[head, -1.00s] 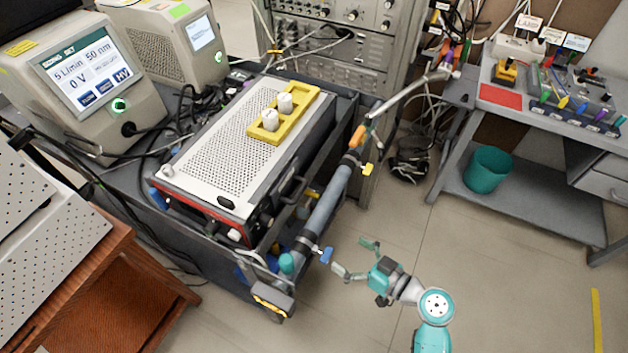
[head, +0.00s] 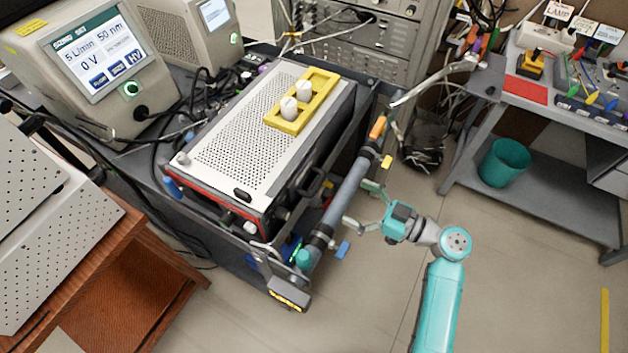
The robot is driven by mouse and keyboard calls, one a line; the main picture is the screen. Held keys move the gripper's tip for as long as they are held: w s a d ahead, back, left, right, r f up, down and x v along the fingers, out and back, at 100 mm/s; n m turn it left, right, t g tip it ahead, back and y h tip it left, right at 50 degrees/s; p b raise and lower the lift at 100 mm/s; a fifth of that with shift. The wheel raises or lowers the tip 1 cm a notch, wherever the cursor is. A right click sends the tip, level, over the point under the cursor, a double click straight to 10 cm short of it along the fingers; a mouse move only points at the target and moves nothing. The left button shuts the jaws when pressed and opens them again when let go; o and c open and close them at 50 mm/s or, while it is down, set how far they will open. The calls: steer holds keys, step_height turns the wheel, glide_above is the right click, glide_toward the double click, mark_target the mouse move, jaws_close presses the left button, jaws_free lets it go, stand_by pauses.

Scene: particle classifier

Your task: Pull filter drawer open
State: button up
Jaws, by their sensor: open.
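My gripper (head: 360,205) is open in the head view, right of the cart. Its two fingers point left toward the long grey tube (head: 342,202) along the cart's right side, and nothing shows between them. Whether a fingertip touches the tube cannot be told. A perforated metal box (head: 245,150) with a red-edged front sits on the cart. A black handle (head: 312,184) stands out from its right side, behind the tube and left of my gripper. No part is clearly marked as the filter drawer, so I cannot tell which one it is.
A yellow holder (head: 318,92) with two white knobs lies on the box. A blue tab (head: 342,249) and a yellow tab (head: 386,161) stick out from the tube near my gripper. A teal bin (head: 504,163) stands at the right. The floor between is clear.

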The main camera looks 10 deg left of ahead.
mark_target(318, 183)
steer(key=x, duration=1)
steer(key=shift+a+f, duration=0.1)
